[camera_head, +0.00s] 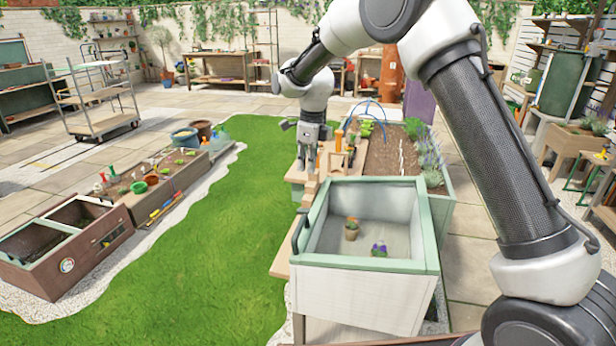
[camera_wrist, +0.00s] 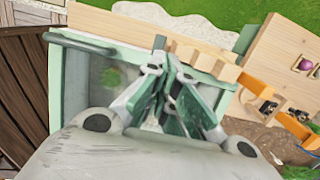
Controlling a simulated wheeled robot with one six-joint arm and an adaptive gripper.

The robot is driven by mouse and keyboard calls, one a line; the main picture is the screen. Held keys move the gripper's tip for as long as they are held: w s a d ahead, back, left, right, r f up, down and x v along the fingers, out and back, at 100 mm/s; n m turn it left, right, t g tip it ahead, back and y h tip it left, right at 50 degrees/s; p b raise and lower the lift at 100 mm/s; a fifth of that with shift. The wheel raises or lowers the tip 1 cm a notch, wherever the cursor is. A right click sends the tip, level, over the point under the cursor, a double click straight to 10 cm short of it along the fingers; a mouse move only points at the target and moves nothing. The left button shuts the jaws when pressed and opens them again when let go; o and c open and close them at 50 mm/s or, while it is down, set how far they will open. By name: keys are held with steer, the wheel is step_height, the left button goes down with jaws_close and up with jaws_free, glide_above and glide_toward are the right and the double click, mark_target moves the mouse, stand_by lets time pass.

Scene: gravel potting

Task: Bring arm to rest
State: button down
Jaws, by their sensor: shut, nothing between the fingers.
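My gripper (camera_head: 306,160) points down near the far left corner of the green-rimmed box, above the wooden bench. Its fingers look closed and empty. In the wrist view my gripper (camera_wrist: 168,65) fills the middle, its two fingers together with nothing between them. Whether the fingertips touch anything below cannot be told. My arm is bent, reaching from the right side over the box and beds.
The green-rimmed box (camera_head: 366,266) stands in front, holding a small potted plant (camera_head: 352,228) and a purple flower (camera_head: 379,248). A wooden bench (camera_wrist: 270,50) with tools adjoins it. A soil bed (camera_head: 390,155) lies behind. Open lawn (camera_head: 235,220) stretches left.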

steer(key=s+d+r+n+t, duration=0.1)
steer(key=s+d+r+n, duration=0.4)
steer(key=s+d, duration=0.5)
steer(key=s+d+r+n+t, duration=0.1)
steer(key=s+d+r+n, duration=0.4)
steer(key=s+d+n, duration=0.4)
steer(key=s+d+r+n+t+h, duration=0.1)
steer(key=s+d+r+n, duration=0.4)
steer(key=s+d, duration=0.8)
steer(key=shift+s+d+r+n+t, duration=0.3)
steer(key=shift+s+n, duration=1)
steer(key=shift+s, duration=2.2)
